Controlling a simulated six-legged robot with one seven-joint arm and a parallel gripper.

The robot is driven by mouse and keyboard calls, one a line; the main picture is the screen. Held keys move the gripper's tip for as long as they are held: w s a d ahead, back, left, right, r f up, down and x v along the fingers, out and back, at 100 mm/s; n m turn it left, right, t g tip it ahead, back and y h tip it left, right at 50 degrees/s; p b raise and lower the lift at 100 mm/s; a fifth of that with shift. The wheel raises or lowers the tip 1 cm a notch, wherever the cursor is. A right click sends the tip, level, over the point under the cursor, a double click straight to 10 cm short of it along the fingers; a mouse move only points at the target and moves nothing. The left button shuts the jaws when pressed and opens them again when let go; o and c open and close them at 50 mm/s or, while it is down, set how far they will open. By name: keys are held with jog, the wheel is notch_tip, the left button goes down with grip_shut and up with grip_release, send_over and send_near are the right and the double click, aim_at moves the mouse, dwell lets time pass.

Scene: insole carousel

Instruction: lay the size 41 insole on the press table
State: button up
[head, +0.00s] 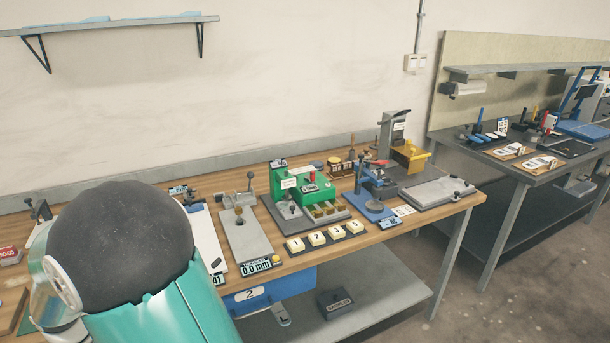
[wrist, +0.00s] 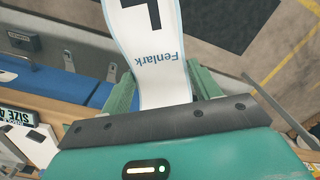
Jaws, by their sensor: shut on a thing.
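My gripper (wrist: 150,98) is shut on a pale insole (wrist: 148,50) in the wrist view. The insole has a light blue edge, the word Fenlark and a large black L; it extends away from the jaws, beyond the top of the picture. No size mark is readable on the insole. A size plate (wrist: 18,119) shows at the left of the wrist view. I cannot tell which station is the press table.
The wooden bench (head: 300,257) carries a grey plate (head: 246,236) with a 0.0 mm display, a green machine (head: 298,183), a blue stand (head: 371,205) and numbered blocks (head: 317,238). Below are a blue drawer (head: 283,288) and a dark box (head: 335,302). A second bench (head: 535,165) stands right.

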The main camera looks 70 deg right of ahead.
jog(key=w+a+f+n, duration=0.3)
jog(key=w+a+f, duration=0.3)
jog(key=w+a, duration=0.4)
jog(key=shift+w+f, duration=0.35)
jog(key=shift+w, duration=0.6)
jog(key=shift+d, duration=0.15)
